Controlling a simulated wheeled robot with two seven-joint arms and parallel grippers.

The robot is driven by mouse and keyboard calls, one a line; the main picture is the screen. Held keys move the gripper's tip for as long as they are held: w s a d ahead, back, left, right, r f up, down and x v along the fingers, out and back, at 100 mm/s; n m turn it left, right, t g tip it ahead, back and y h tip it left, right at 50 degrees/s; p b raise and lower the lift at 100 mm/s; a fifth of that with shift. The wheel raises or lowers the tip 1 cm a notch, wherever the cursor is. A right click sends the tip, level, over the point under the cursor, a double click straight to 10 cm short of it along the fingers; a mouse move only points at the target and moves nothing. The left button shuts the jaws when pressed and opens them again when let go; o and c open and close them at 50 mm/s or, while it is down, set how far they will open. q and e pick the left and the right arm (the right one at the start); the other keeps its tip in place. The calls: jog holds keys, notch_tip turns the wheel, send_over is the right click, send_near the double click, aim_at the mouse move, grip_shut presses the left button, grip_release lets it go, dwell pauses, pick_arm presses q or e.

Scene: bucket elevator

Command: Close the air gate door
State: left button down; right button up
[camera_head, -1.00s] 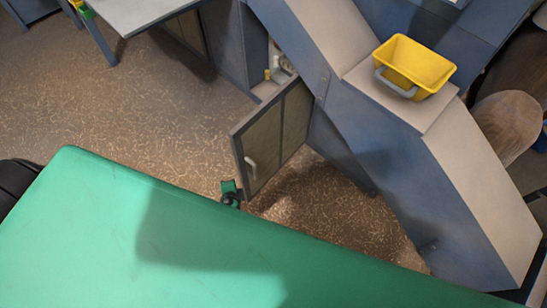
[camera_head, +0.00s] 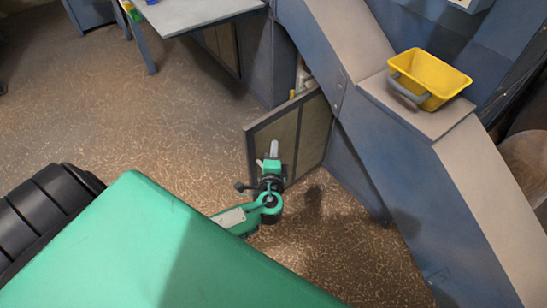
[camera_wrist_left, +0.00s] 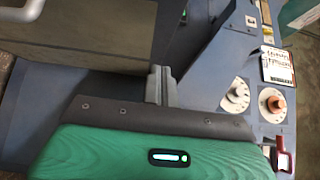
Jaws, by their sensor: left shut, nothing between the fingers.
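The air gate door (camera_head: 312,130) is a framed grey-brown panel standing partly open, its free edge at the left and its right edge by the slanted blue machine. A gap shows behind its top edge. My left gripper (camera_head: 274,148) is shut and empty, its fingers in front of the outer face; I cannot tell whether they touch. The door handle is mostly hidden by the gripper in the head view. In the left wrist view the shut fingers (camera_wrist_left: 160,85) are beside a dark panel (camera_wrist_left: 90,30) with a pale handle (camera_wrist_left: 25,10). My right gripper is out of view.
The machine's sloped casing (camera_head: 430,150) carries a yellow bucket (camera_head: 430,78) on a ledge. A table (camera_head: 195,14) stands at the upper left. Speckled floor left of the door is clear.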

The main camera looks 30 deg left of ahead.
aim_at(267, 123)
pick_arm(q)
jog(key=w+a, duration=0.4)
jog(key=a, duration=0.1)
jog(key=shift+w+a, duration=0.3)
jog(key=shift+w, duration=0.1)
jog(key=shift+a+f, duration=0.1)
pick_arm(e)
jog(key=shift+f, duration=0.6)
pick_arm(q)
jog(key=shift+w+a, duration=0.1)
jog(key=shift+a, duration=0.05)
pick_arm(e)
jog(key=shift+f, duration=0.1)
